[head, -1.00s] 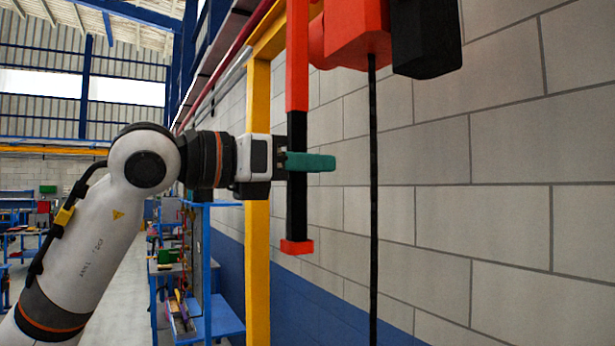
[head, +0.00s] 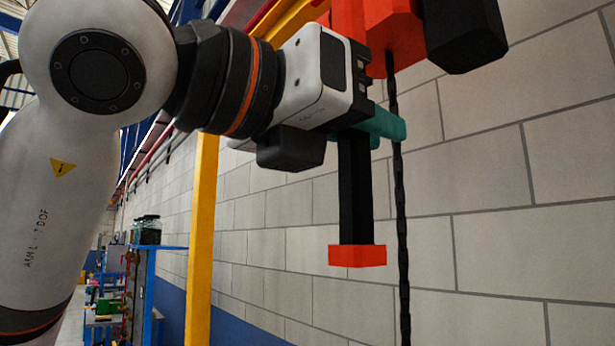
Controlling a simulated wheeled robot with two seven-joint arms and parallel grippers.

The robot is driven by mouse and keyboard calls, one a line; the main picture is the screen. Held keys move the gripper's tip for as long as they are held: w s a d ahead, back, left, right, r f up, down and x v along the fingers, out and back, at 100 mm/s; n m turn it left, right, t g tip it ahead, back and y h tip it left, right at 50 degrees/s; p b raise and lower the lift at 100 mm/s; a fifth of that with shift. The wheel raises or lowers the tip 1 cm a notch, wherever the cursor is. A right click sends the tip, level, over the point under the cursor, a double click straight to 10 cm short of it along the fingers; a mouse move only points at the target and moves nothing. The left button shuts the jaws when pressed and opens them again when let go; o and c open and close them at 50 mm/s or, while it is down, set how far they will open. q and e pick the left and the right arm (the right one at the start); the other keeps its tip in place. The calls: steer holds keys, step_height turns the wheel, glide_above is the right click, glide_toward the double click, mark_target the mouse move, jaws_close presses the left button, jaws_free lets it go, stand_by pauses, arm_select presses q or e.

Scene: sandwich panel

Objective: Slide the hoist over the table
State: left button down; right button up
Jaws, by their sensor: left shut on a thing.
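The hoist (head: 384,42) hangs at the top right in the head view, with an orange-red body and a black block (head: 463,34) on its right side. A dark chain (head: 401,215) runs down from it. Left of the chain hangs the hoist's handle, a black bar (head: 356,190) with a red end piece (head: 357,256). My left gripper (head: 380,123), with teal fingers, is shut on the upper part of this black bar. The gripper hides the bar's upper stretch. The table the hoist goes over is not clearly identifiable. My right gripper is not in view.
A yellow post (head: 201,240) stands left of the handle, joined to a yellow beam overhead. A block wall (head: 500,190) fills the right side. A blue rack (head: 146,285) with jars on top and workbenches stand at the lower left.

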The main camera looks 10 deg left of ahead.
arm_select(q)
steer(key=s+d+b, duration=0.2)
steer(key=s+d, duration=0.4)
steer(key=d, duration=0.1)
steer(key=shift+s+d, duration=0.35)
steer(key=shift+s, duration=0.05)
steer(key=c, duration=1.3)
jaws_free()
steer(key=shift+w+a, duration=0.15)
steer(key=shift+w, duration=0.05)
steer(key=shift+s, duration=0.25)
steer(key=b+v, duration=0.3)
steer(key=v, duration=0.8)
steer(key=shift+s+a, duration=0.2)
steer(key=shift+s, duration=0.1)
